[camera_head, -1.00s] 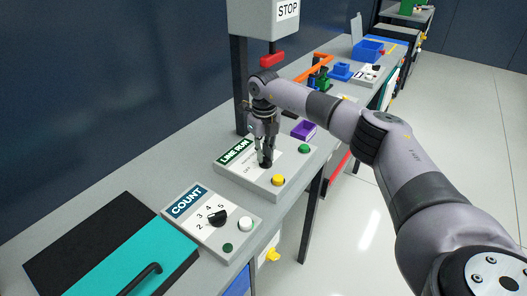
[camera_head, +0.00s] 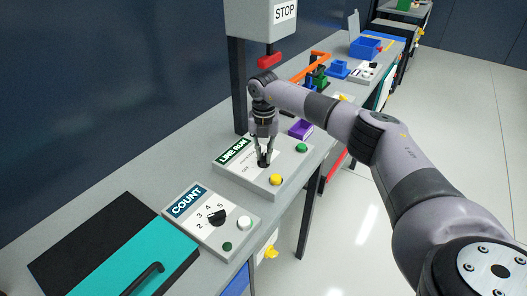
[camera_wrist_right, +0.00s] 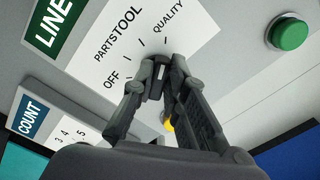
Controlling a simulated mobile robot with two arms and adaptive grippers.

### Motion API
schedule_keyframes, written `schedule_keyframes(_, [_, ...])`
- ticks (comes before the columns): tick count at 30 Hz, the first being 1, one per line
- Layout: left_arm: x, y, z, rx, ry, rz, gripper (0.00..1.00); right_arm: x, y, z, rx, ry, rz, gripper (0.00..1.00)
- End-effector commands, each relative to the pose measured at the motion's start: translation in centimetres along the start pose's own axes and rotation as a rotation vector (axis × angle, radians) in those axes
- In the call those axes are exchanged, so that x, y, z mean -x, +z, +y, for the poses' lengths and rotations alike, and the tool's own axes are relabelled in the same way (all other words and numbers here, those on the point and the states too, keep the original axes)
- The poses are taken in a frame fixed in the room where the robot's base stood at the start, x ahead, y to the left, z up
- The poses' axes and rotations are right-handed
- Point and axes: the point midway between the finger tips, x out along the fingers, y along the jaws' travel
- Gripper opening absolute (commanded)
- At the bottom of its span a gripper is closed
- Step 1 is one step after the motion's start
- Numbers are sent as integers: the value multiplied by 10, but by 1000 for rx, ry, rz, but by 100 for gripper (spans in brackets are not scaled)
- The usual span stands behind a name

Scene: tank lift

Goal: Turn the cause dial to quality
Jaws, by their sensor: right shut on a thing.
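The cause dial (camera_head: 264,162) is a small dark knob on the light grey box with the green "LINE RUN" label (camera_head: 234,150). In the right wrist view the labels OFF, PARTS, TOOL and QUALITY (camera_wrist_right: 168,16) fan around the dial (camera_wrist_right: 156,72). My right gripper (camera_head: 264,156) points down at the box with its fingers closed on the dial from both sides. The fingers hide most of the dial, so I cannot tell for sure which label it points at. My left gripper is not in view.
The box also has a yellow button (camera_head: 276,180) and a green button (camera_head: 302,148). A COUNT box (camera_head: 190,238) with its own dial stands nearer. A purple bin (camera_head: 301,129) is behind. A red part (camera_head: 270,61) hangs below the STOP housing (camera_head: 258,20).

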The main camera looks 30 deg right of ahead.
Motion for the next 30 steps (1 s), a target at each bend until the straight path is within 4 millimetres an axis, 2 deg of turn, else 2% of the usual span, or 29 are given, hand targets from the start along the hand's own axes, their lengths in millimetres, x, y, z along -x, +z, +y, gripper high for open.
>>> schedule_keyframes(16, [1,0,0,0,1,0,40,2,2,0,-26,4,-6,0])
schedule_keyframes(17, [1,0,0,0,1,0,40,2,2,0,-26,4,-6,15])
schedule_keyframes(18, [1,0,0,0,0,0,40,2,2,0,-26,4,-5,18])
schedule_keyframes(25, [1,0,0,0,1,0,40,1,1,0,-24,2,-3,33])
schedule_keyframes(30, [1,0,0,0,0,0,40,1,0,0,-23,1,-2,33])
